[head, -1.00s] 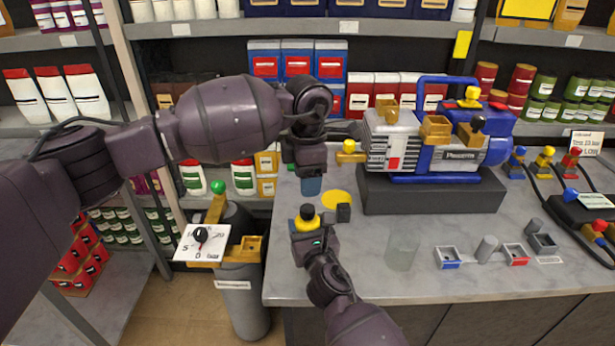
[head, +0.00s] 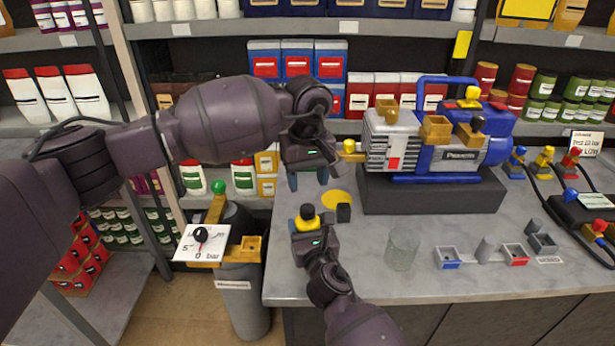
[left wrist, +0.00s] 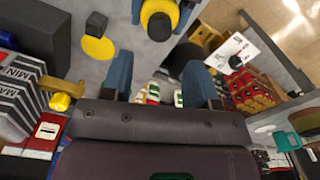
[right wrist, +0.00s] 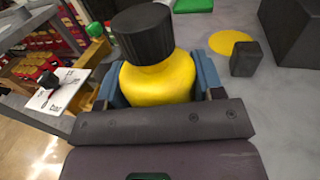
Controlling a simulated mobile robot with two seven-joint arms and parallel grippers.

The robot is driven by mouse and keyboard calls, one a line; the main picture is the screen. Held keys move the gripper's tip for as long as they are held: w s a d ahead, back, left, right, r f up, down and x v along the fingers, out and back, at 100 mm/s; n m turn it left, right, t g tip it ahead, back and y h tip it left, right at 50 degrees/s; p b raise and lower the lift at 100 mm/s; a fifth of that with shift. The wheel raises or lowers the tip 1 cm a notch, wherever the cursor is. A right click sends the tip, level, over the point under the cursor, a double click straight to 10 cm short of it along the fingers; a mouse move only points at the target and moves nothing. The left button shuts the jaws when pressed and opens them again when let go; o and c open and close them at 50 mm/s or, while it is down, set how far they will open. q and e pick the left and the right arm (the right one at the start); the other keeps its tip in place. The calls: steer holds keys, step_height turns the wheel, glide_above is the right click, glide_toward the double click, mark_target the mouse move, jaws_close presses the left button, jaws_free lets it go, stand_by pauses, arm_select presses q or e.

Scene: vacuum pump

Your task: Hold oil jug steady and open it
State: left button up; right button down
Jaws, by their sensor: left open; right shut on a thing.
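The oil jug is small and yellow with a black cap. In the head view the jug (head: 307,224) stands upright at the bench's left front, its black cap (head: 307,211) on top. My right gripper (head: 307,236) is shut on the jug's yellow body; the right wrist view shows the jug (right wrist: 158,82) between its fingers, the cap (right wrist: 143,33) above them. My left gripper (head: 308,180) is open and empty, pointing down just behind and above the jug. In the left wrist view the jug (left wrist: 168,6) and cap (left wrist: 160,27) lie beyond the fingertips, apart from them.
A yellow disc (head: 336,197) and a small dark block (head: 343,213) lie right beside the jug. The blue and grey pump (head: 435,145) stands on a dark plinth behind. A clear glass (head: 402,252) stands to the right.

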mark_target(308, 208)
arm_select(q)
steer(key=m, duration=0.8)
steer(key=shift+f, duration=4.05)
